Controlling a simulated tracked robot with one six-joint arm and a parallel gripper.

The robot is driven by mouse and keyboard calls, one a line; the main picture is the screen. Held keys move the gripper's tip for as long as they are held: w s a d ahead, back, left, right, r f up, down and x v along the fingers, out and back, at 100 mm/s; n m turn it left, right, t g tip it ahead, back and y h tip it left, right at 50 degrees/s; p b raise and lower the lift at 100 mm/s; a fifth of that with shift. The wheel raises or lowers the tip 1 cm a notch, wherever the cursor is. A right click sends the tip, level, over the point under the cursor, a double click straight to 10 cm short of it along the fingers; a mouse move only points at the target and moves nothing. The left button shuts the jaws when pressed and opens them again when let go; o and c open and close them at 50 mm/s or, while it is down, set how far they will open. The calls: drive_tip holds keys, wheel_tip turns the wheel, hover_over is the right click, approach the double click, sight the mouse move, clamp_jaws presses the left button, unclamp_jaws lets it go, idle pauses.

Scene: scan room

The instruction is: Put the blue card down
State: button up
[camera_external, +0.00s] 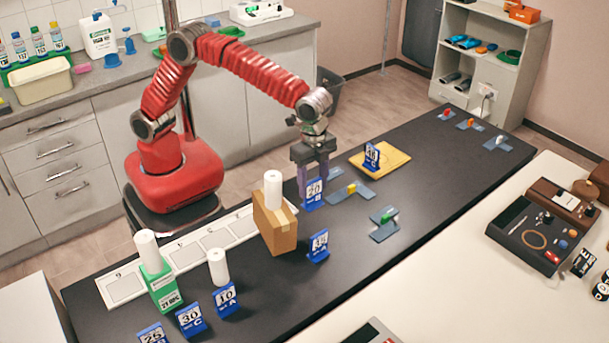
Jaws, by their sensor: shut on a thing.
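My gripper (313,181) points down over the dark table (425,165), to the right of the cardboard box. Its fingers are shut on a blue card (314,196) marked with a number that looks like 20. The card is upright, with its upper part between the fingers. Its lower edge is at or very near the table top; I cannot tell whether it touches. Other blue cards stand on the table: one (318,246) in front of the box, one (226,300) marked 10, one (190,320) marked 30, and one (372,156) on a yellow mat (396,163).
The cardboard box (275,230) with a white cylinder (273,190) on top stands close left of my gripper. A flat blue-grey piece (348,193) with a yellow part lies close right. A green box (162,288) and a white numbered strip (193,252) are at left. The table's right part has free room.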

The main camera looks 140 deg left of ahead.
sight(313, 203)
drive_tip(key=shift+f, duration=0.1)
drive_tip(key=shift+f, duration=2.4)
wheel_tip(313, 203, down, 5)
drive_tip(key=shift+f, duration=0.1)
drive_tip(key=o, duration=1.4)
